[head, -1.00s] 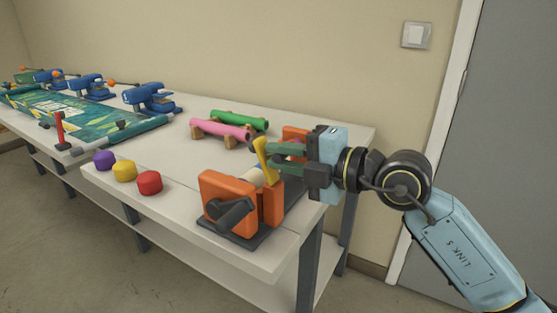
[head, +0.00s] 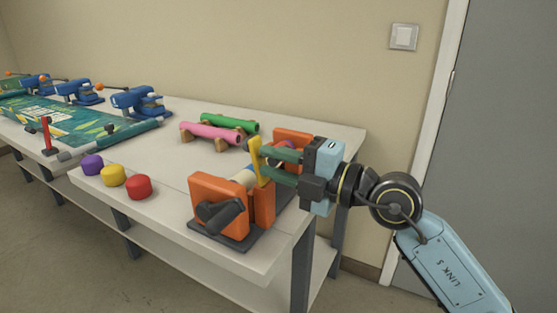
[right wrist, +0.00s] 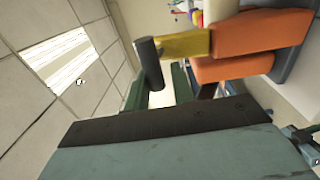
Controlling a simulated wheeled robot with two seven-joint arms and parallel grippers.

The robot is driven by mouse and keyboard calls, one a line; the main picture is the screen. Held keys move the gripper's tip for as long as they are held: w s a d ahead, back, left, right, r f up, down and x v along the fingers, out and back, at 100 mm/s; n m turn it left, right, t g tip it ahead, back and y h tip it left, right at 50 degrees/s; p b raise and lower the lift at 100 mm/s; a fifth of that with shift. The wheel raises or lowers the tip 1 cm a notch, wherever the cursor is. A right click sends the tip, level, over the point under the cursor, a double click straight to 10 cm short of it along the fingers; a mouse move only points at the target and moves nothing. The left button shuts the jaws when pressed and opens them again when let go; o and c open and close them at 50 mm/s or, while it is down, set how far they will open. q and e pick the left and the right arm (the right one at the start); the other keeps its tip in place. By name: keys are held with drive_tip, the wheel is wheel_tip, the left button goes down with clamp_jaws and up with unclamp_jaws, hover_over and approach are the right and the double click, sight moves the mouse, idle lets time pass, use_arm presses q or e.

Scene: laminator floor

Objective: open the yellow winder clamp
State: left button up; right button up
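The yellow winder clamp (head: 257,160) is a narrow lever that stands nearly upright on the orange winder (head: 217,198), at the table's right end. In the right wrist view the yellow clamp (right wrist: 185,45) juts from an orange block, with a dark cylinder (right wrist: 149,62) at its end. My right gripper (head: 270,163) comes in from the right, with its green fingers apart and pointing at the clamp. The fingertips are beside the lever; I cannot tell whether they touch it. The right wrist view shows a gap between the fingers and nothing gripped. My left gripper is out of view.
Pink (head: 210,133) and green (head: 230,123) rolls lie on cradles behind the winder. Purple, yellow and red (head: 138,186) knobs line the front edge. Blue clamps (head: 140,102) and a green printed sheet (head: 90,128) are at left. The table middle is clear.

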drive_tip(key=shift+o, duration=1.2)
drive_tip(key=shift+a, duration=0.2)
drive_tip(key=shift+d, duration=0.1)
drive_tip(key=shift+d, duration=0.15)
